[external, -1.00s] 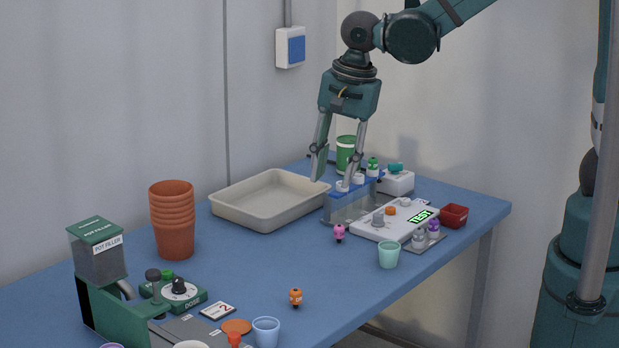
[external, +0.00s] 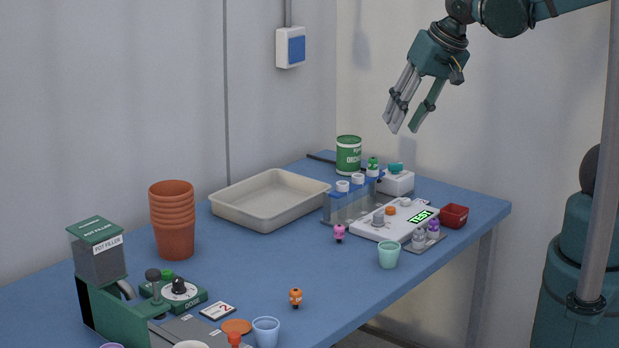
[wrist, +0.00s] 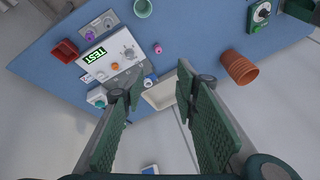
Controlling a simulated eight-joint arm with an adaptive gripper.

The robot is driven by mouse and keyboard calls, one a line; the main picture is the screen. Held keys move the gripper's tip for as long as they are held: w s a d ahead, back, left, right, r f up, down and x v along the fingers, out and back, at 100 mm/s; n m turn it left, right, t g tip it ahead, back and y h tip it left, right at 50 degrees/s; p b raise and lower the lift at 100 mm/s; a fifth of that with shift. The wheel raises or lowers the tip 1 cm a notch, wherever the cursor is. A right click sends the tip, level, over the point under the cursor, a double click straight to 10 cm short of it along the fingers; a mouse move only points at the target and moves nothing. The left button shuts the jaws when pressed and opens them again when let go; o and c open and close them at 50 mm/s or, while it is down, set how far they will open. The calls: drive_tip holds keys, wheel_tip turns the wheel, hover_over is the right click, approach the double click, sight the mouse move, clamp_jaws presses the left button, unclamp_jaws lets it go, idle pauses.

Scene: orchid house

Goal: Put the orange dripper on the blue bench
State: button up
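A small orange figure-like dripper (external: 296,298) stands upright on the blue bench (external: 250,270), near its front edge. It is apart from the things around it. I do not make it out in the wrist view. My gripper (external: 404,128) is high above the far right part of the bench, well away from the orange dripper. Its two fingers are spread with nothing between them, as the wrist view (wrist: 158,82) also shows.
A clear rack (external: 348,207) with white-capped tubes, a tester (external: 395,222), a red dish (external: 454,215) and a mint cup (external: 388,254) stand below my gripper. A pink figure (external: 339,232), beige tray (external: 268,202) and terracotta pots (external: 173,220) stand further left. The bench's middle is clear.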

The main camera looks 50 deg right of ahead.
drive_tip(key=s+d+r+n+t+h, duration=0.1)
drive_tip(key=s+d+n+t, duration=0.1)
drive_tip(key=s+d+n, duration=0.3)
drive_tip(key=s+d, duration=0.1)
drive_tip(key=d, duration=0.3)
drive_tip(key=shift+s+n, duration=0.15)
drive_tip(key=shift+n, duration=0.15)
